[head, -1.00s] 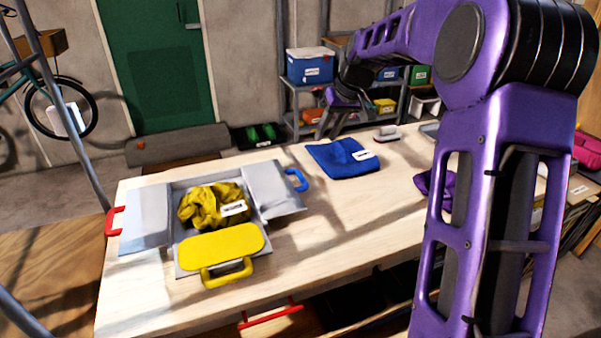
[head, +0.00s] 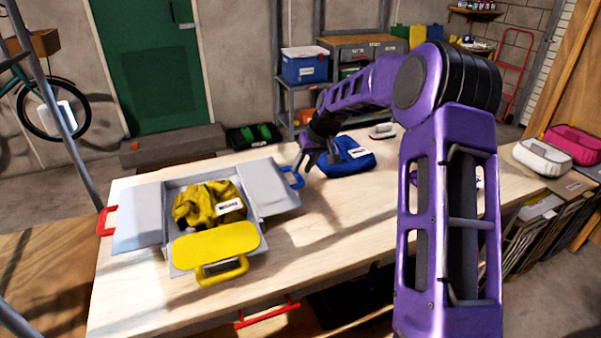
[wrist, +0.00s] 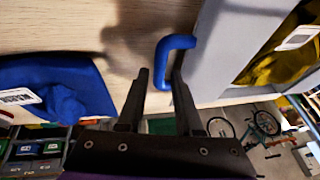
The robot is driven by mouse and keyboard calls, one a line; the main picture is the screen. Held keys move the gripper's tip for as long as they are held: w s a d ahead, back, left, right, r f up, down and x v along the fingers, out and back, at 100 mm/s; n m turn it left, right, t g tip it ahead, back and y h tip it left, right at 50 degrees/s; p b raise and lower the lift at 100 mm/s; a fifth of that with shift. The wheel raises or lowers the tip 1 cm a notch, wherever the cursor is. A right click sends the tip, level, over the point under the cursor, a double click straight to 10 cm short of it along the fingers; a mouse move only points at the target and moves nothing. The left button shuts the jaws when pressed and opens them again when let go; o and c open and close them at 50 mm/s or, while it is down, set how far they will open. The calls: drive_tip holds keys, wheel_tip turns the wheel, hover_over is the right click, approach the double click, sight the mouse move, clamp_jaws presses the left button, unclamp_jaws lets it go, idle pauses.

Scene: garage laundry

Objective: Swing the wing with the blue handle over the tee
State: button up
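The folding board lies open on the wooden table, its base (head: 183,260) holding a crumpled yellow tee (head: 198,204) with a white label. Its right wing (head: 272,200) is grey, lies spread out to the right and bears the blue handle (head: 291,178). The left wing (head: 140,222) with a red handle (head: 105,221) is spread to the left. My gripper (head: 304,165) is at the blue handle. In the wrist view, my gripper's (wrist: 160,72) fingers are apart, with part of the blue handle (wrist: 178,41) showing between them; contact cannot be told.
The yellow front flap (head: 216,247) with its yellow handle lies towards the near side. A folded blue cloth (head: 348,163) lies just right of my gripper. A purple item is partly hidden behind my arm.

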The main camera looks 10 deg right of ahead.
drive_tip(key=shift+x, duration=1.15)
clamp_jaws()
idle(0.6)
